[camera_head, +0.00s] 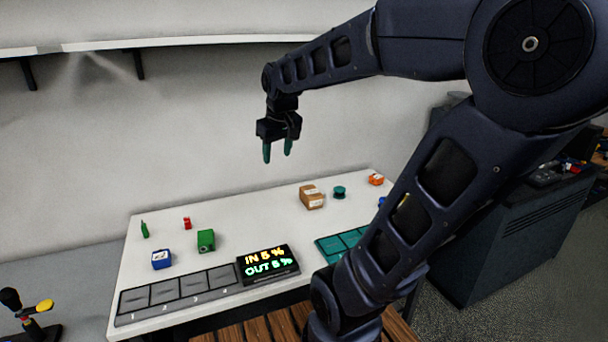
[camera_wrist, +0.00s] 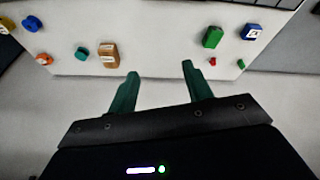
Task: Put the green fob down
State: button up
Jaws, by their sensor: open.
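A thin green piece (camera_head: 144,230), which looks like the green fob, stands at the far left of the white table (camera_head: 255,220). It also shows in the wrist view (camera_wrist: 241,64) near the table edge. My gripper (camera_head: 278,152) is open, with nothing between its teal fingers. It hangs well above the back of the table, far to the right of the green piece and apart from everything. In the wrist view the fingers (camera_wrist: 160,72) point towards the table's back edge, between the brown box and the larger green block.
A green block (camera_head: 206,240), blue block (camera_head: 162,259) and small red piece (camera_head: 187,223) are on the left. A brown box (camera_head: 311,197), teal spool (camera_head: 339,192) and orange piece (camera_head: 376,179) are at right. A numbered grey tray (camera_head: 175,311) and display (camera_head: 268,265) line the front.

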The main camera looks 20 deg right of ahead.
jog(key=s+d+f+m, duration=0.1)
jog(key=s+d, duration=0.1)
jog(key=s, duration=0.2)
jog(key=s+d+f+m, duration=0.2)
jog(key=s, duration=0.3)
jog(key=shift+s+f+t, duration=0.25)
jog(key=shift+t, duration=0.15)
